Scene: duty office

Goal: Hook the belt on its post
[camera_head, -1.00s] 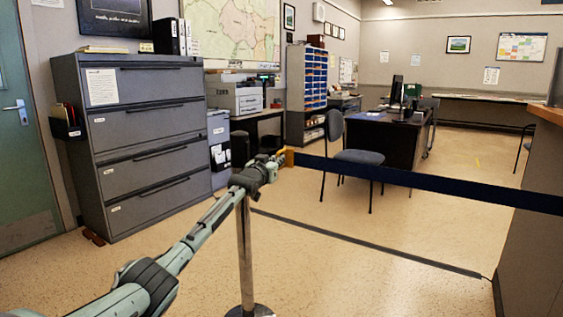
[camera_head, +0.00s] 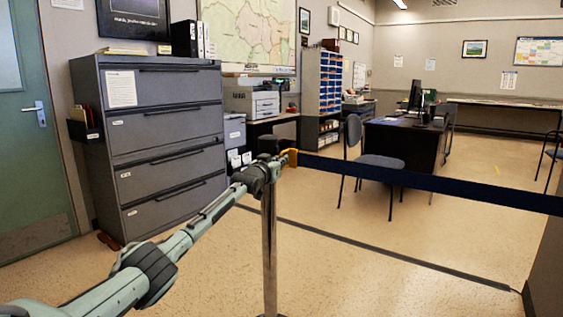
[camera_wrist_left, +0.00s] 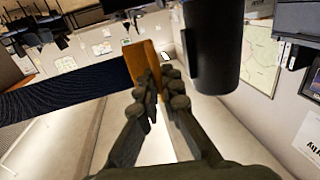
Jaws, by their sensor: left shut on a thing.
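The dark blue belt (camera_head: 430,183) stretches in from the right at the post's height. Its orange end piece (camera_head: 291,157) is at my left gripper (camera_head: 276,163). In the left wrist view my left gripper (camera_wrist_left: 160,82) is shut on the orange end piece (camera_wrist_left: 146,60), with the belt (camera_wrist_left: 70,92) running off to the left. The silver post (camera_head: 269,245) stands upright behind my arm; the gripper partly hides its upper part. In the left wrist view the post's dark head (camera_wrist_left: 214,45) is just right of the end piece, with a small gap. My right gripper is not in view.
A grey filing cabinet (camera_head: 165,147) stands at the left beside a green door (camera_head: 35,170). Behind the belt are a chair (camera_head: 375,165) and a dark desk (camera_head: 405,142). A dark strip (camera_head: 370,246) crosses the floor. The floor around the post looks clear.

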